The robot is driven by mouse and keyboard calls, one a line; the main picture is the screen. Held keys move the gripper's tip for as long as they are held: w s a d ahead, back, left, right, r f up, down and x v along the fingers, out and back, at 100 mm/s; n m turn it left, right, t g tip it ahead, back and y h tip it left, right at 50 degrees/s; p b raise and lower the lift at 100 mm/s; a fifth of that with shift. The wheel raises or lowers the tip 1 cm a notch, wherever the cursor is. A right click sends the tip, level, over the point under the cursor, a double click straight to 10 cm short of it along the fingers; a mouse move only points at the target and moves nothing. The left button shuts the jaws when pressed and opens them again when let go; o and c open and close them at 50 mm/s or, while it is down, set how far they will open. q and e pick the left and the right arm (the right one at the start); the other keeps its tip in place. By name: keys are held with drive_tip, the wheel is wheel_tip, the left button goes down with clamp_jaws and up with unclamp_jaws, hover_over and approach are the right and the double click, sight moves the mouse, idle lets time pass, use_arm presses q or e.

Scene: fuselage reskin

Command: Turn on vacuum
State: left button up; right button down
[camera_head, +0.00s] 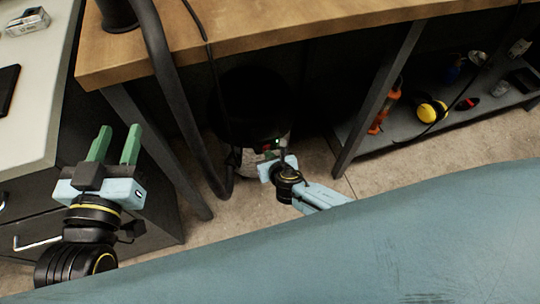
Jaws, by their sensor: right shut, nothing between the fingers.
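The vacuum (250,105) is a dark canister standing on the floor in the shadow under the wooden bench. A small green-lit spot (277,141) shows on its front, above a pale label. My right gripper (279,156) is shut and empty, low in front of the vacuum and close to the lit spot. Its fingers are mostly hidden, so I cannot tell whether they touch the vacuum. My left gripper (116,142) is open and empty, its two green fingers pointing up, beside the grey cabinet at the left.
A thick black hose (168,75) hangs over the edge of the wooden bench (270,28). Bench legs (378,100) stand on both sides of the vacuum. A low shelf (400,128) at the right holds yellow earmuffs (431,110) and tools. A blue-grey curved panel (350,255) fills the foreground.

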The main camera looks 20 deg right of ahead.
drive_tip(key=shift+w+r, duration=0.1)
drive_tip(key=shift+r+p, duration=0.8)
drive_tip(key=shift+p, duration=0.15)
drive_tip(key=s+f+p+v, duration=0.1)
drive_tip(key=p+v, duration=0.6)
drive_tip(key=v, duration=0.6)
drive_tip(key=shift+s, duration=0.3)
drive_tip(key=shift+f, duration=0.1)
